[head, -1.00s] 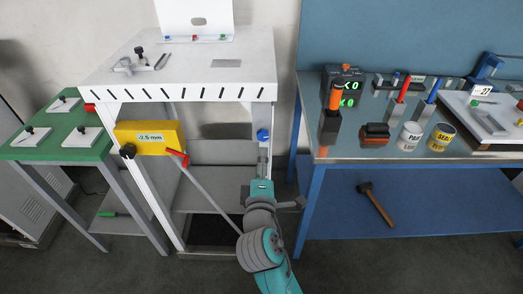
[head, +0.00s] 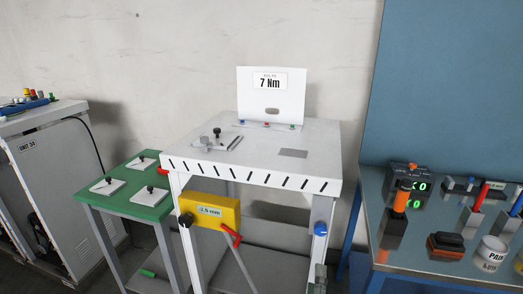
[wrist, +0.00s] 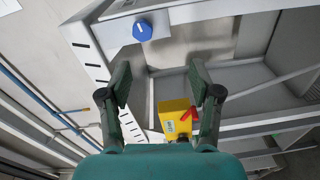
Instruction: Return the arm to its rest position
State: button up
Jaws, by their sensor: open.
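My gripper (wrist: 160,88) shows in the wrist view with its two dark fingers spread apart and nothing between them. A blue knob (wrist: 142,31) on the white frame is beyond the fingertips, toward the top of that view. The yellow box (wrist: 172,107) with its red lever shows between the fingers but farther off, not touched. In the head view only a small greenish part of my arm shows at the bottom edge, below the blue knob (head: 320,229); the rest is out of the picture.
The white dispenser frame (head: 255,178) stands in the middle, with a 7 Nm sign (head: 267,80) on top. A green table (head: 150,211) is at left, and a grey cabinet (head: 45,170) farther left. A workbench (head: 420,262) with tools and cans is at right.

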jog(key=s+d+f+m+g+y, duration=0.1)
jog(key=s+f+m+y, duration=0.1)
jog(key=s+f, duration=0.65)
jog(key=s+d+f+m+g+y, duration=0.1)
jog(key=s+f+m+y, duration=0.3)
jog(key=s, duration=0.7)
jog(key=s+d+r+m+h, duration=0.1)
jog(key=s+m, duration=0.6)
jog(key=s, duration=1.3)
jog(key=shift+s+d+r, duration=0.3)
jog(key=shift+d+r, duration=0.25)
jog(key=shift+r, duration=0.35)
